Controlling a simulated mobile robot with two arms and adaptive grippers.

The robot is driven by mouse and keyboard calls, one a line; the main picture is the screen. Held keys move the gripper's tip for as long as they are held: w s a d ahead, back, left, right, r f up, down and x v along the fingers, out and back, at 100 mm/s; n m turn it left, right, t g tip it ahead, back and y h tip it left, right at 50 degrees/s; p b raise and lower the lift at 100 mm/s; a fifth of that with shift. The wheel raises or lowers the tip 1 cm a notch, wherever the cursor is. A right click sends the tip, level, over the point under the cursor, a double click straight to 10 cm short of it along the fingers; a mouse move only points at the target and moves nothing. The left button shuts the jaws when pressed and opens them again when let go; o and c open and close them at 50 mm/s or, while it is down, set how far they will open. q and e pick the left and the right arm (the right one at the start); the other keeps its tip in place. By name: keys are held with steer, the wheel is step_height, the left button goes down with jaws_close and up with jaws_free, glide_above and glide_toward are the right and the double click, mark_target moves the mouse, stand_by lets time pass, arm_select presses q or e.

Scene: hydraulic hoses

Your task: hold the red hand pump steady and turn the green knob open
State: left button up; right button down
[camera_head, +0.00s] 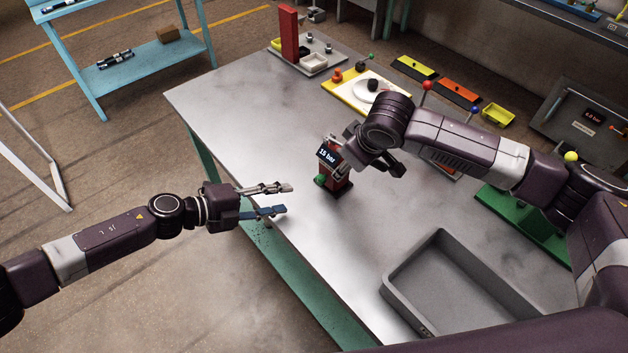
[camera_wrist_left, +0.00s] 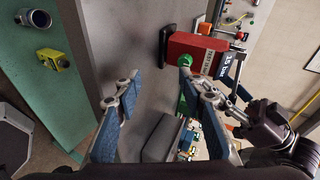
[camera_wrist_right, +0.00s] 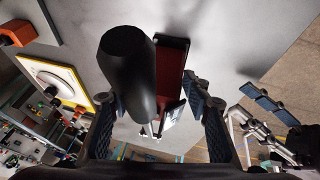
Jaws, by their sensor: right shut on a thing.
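The red hand pump (camera_head: 338,186) stands upright on the table, its display reading 15 bar. The green knob (camera_head: 320,180) sits low on its side facing my left gripper. My right gripper (camera_head: 347,153) is shut on the pump from above; its fingertips are partly hidden in the head view. In the right wrist view, a black cylinder (camera_wrist_right: 128,70) and the red pump body (camera_wrist_right: 174,60) show between the fingers. My left gripper (camera_head: 289,199) is open and empty over the table's left edge, short of the knob. The green knob (camera_wrist_left: 185,60) is beside its right fingertip in the left wrist view.
A grey tray (camera_head: 396,289) lies on the table to the right of the pump. A yellow-edged board (camera_head: 349,97), coloured panels and a red post (camera_head: 289,35) stand farther back. The tabletop left of the pump is clear. A blue shelf (camera_head: 150,62) stands beyond the table.

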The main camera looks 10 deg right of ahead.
mark_target(318, 181)
arm_select(q)
steer(key=m, duration=0.2)
steer(key=r+m, duration=0.1)
steer(key=m, duration=0.1)
steer(key=shift+s+a, duration=0.1)
steer(key=shift+s, duration=0.1)
steer(key=m, duration=0.1)
steer(key=r+m, duration=0.1)
steer(key=m, duration=0.1)
steer(key=m+t, duration=0.1)
steer(key=shift+s+r+m+y, duration=0.15)
steer(key=shift+s+m+y, duration=0.1)
steer(key=shift+m+y, duration=0.05)
steer(key=w+d+m, duration=0.1)
steer(key=d+m, duration=0.1)
steer(key=d, duration=0.1)
steer(key=w+d+f+m, duration=0.1)
steer(key=w+d+m, duration=0.1)
steer(key=d+m, duration=0.1)
steer(key=w+d+m+t, duration=0.1)
steer(key=d+m, duration=0.1)
steer(key=d, duration=0.1)
steer(key=shift+w+d+f, duration=0.25)
steer(key=shift+w+f, duration=0.1)
steer(key=shift+w, duration=0.05)
jaws_close()
